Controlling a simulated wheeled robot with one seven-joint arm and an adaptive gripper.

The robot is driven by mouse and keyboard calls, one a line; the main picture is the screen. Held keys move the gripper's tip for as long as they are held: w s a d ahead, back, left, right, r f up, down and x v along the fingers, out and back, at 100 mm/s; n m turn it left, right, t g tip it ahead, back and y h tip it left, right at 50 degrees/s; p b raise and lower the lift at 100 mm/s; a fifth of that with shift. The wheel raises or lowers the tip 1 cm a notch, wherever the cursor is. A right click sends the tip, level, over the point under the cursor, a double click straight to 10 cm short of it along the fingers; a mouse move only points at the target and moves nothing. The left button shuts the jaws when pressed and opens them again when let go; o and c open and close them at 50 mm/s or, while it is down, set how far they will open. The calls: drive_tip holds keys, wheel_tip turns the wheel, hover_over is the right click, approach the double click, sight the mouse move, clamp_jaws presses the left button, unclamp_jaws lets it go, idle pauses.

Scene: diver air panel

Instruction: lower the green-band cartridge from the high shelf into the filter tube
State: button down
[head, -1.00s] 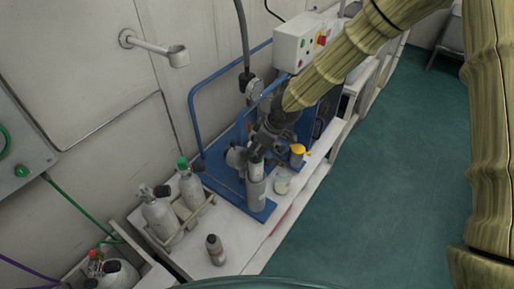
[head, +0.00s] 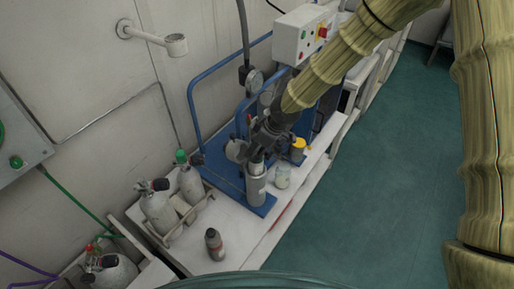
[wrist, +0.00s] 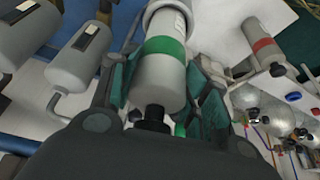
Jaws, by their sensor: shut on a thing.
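The green-band cartridge is a pale grey cylinder with a green band, seen in the wrist view (wrist: 163,65) between the two fingers. My gripper (wrist: 160,88) is shut on it near its black-knobbed end. In the head view my gripper (head: 260,150) is directly above the grey filter tube (head: 256,190) on the bench. The far end of the cartridge meets the wider mouth of the filter tube (wrist: 168,8) and looks partly inside it; the exact depth is hidden. The cartridge appears upright, in line with the tube.
A red-band cartridge (head: 214,245) stands at the bench front. A glass jar (head: 281,177) and a yellow-topped part (head: 299,146) are close right of the tube. Grey air cylinders (head: 158,208) stand in a rack at left. A blue frame (head: 194,110) and gauge (head: 252,80) are behind.

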sight(258, 165)
drive_tip(key=shift+f+b, duration=0.55)
drive_tip(key=shift+f, duration=0.7)
drive_tip(key=shift+f+b, duration=1.5)
drive_tip(key=shift+f, duration=1.4)
drive_tip(key=shift+s+f, duration=0.1)
drive_tip(key=shift+f, duration=0.1)
drive_tip(key=c, duration=0.9)
unclamp_jaws()
drive_tip(key=shift+o, duration=1.3)
drive_tip(key=shift+f, duration=0.1)
